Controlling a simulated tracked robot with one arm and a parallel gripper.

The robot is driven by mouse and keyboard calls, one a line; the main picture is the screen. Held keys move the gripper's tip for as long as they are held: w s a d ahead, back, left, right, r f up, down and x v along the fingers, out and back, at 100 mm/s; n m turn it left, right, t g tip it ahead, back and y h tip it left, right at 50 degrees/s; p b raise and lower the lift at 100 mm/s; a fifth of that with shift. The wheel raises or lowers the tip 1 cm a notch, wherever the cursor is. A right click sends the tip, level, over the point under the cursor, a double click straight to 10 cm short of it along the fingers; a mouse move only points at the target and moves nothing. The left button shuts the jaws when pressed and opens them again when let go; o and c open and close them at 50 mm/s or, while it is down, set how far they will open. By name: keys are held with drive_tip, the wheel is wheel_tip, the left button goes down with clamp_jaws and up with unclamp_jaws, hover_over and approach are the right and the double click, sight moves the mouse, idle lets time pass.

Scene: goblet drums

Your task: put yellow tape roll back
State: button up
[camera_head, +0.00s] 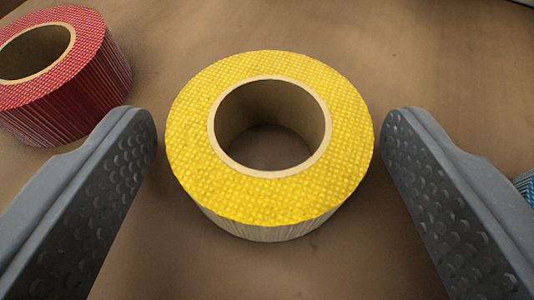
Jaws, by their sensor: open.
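The yellow tape roll (340,130) lies flat on the brown surface in the middle of the view, its hole facing up. My gripper (269,128) is open, with one grey finger on each side of the roll. The left finger's tip is close to the roll's left side. The right finger's tip is close to its right side. A narrow gap shows between each finger and the roll, and nothing is held.
A red tape roll (95,85) lies at the upper left, just beyond the left finger. A blue item (526,188) shows partly at the right edge, behind the right finger. The brown surface (300,25) behind the yellow roll is clear.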

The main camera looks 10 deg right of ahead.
drive_tip(key=shift+r, duration=0.1)
drive_tip(key=shift+s+a+r, duration=0.1)
drive_tip(key=shift+s+r, duration=0.05)
drive_tip(key=shift+s, duration=0.1)
drive_tip(key=p+v, duration=0.2)
drive_tip(key=v, duration=0.9)
drive_tip(key=shift+s, duration=0.25)
drive_tip(key=w+a+r+n+t+y, duration=0.1)
drive_tip(key=a+r+y, duration=0.1)
drive_tip(key=r, duration=1)
drive_tip(key=a+r+y, duration=0.2)
drive_tip(key=r, duration=1)
drive_tip(key=s+d+r, duration=0.2)
drive_tip(key=s+r, duration=0.3)
drive_tip(key=r, duration=0.3)
drive_tip(key=s+d+r+n+t, duration=0.1)
drive_tip(key=s+r, duration=0.3)
drive_tip(key=r, duration=0.4)
drive_tip(key=s+d+r, duration=0.2)
drive_tip(key=s+r, duration=0.3)
drive_tip(key=r, duration=0.4)
drive_tip(key=shift+s+d+n+h, duration=0.3)
drive_tip(key=shift+s+d+h, duration=0.05)
drive_tip(key=shift+d+h, duration=0.05)
